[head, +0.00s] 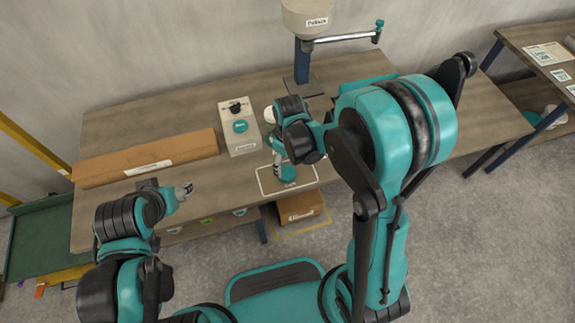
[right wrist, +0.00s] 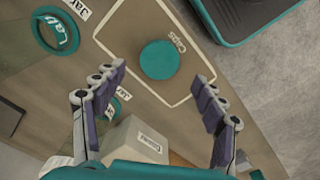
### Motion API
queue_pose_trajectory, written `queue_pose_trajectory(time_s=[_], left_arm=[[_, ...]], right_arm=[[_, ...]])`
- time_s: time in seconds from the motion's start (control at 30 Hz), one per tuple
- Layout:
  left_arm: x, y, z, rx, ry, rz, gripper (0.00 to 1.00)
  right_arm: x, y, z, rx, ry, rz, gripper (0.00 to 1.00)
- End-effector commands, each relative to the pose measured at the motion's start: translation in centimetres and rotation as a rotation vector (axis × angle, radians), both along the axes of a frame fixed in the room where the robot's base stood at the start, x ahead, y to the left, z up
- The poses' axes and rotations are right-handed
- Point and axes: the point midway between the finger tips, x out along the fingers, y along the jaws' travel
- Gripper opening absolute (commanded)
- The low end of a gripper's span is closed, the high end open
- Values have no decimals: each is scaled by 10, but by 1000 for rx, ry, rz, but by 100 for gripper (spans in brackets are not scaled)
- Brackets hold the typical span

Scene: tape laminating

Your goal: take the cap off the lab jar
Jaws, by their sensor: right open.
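My right gripper (head: 279,152) reaches down over the front of the table; in the right wrist view (right wrist: 160,80) its fingers are spread, with nothing between them. A teal ring-shaped item lettered "Lab" (right wrist: 55,32), probably the lab jar, shows at the upper left, apart from the fingers. My left gripper (head: 184,190) is near the table's front left, too small to judge.
A white box (head: 240,130) with a teal button stands left of my right gripper. A long cardboard box (head: 145,158) lies on the table's left. A post-mounted device (head: 307,18) rises at the back. A carton (head: 300,207) sits below the front edge.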

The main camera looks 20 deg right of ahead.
Motion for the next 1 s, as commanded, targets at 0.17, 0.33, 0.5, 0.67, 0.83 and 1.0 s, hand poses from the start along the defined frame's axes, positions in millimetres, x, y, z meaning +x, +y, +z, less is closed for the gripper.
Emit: queue_pose_trajectory(time_s=[0.17, 0.33, 0.5, 0.67, 0.83, 1.0], left_arm=[[0, 0, 19, 0, 0, 0, 61], [0, 0, 25, 0, 0, 0, 61], [0, 0, 26, 0, 0, 0, 61], [0, 0, 26, 0, 0, 0, 61], [0, 0, 26, 0, 0, 0, 61], [0, 0, 26, 0, 0, 0, 61]], right_arm=[[-1, -1, 42, 0, 0, 0, 71], [-1, -1, 62, 0, 0, 0, 71], [-5, -4, 79, 4, -29, -31, 71], [-22, -14, 117, 21, -140, -153, 71], [-50, -27, 158, 64, -302, -331, 71], [-78, -38, 182, 124, -451, -492, 71]])
